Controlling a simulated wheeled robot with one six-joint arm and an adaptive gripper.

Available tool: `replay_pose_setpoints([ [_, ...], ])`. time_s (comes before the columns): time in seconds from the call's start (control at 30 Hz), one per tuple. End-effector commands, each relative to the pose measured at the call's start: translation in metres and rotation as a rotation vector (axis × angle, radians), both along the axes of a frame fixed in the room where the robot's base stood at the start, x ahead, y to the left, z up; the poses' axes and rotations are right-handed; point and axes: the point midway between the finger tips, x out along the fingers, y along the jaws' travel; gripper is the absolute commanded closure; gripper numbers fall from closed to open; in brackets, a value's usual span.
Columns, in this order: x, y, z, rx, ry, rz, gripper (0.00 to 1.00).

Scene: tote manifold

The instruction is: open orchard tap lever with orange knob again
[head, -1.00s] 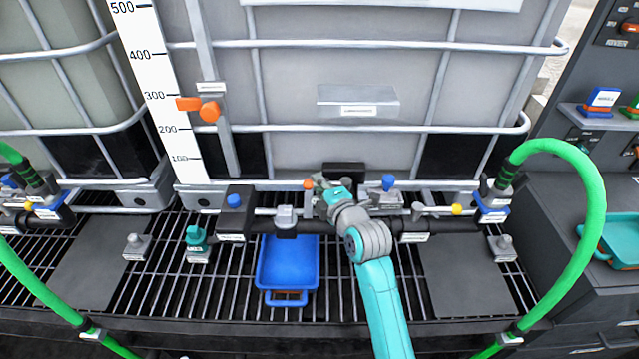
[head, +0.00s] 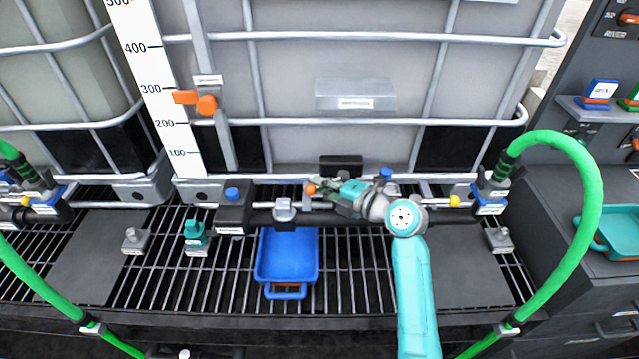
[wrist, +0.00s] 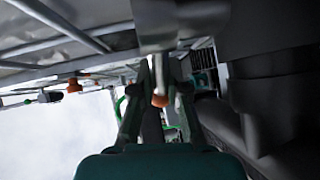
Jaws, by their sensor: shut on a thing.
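The lever's orange knob (head: 310,189) shows at the left tip of my gripper (head: 322,191), just above the black pipe manifold. In the wrist view the orange knob (wrist: 160,101) hangs at the end of a short pale stem, between the two fingers of my gripper (wrist: 158,95). The gripper is shut on the lever and comes in from the right, lying nearly level. The lever's pivot and most of its stem are hidden behind the gripper in the head view.
A blue tray (head: 287,252) sits on the grating below the pipe (head: 350,218). A yellow knob (head: 455,201) is right of my wrist. A green hose (head: 590,205) arches at the right. An orange handle (head: 206,104) is on the tank's gauge.

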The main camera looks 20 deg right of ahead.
Motion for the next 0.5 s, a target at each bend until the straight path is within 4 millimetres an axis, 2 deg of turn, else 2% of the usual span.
replay_pose_setpoints([
  [0.47,-0.0012,-0.0002,-0.0012,-0.001,0.002,0.019,1.0],
  [0.5,-0.0012,-0.0003,-0.0012,-0.001,0.002,0.018,0.84],
])
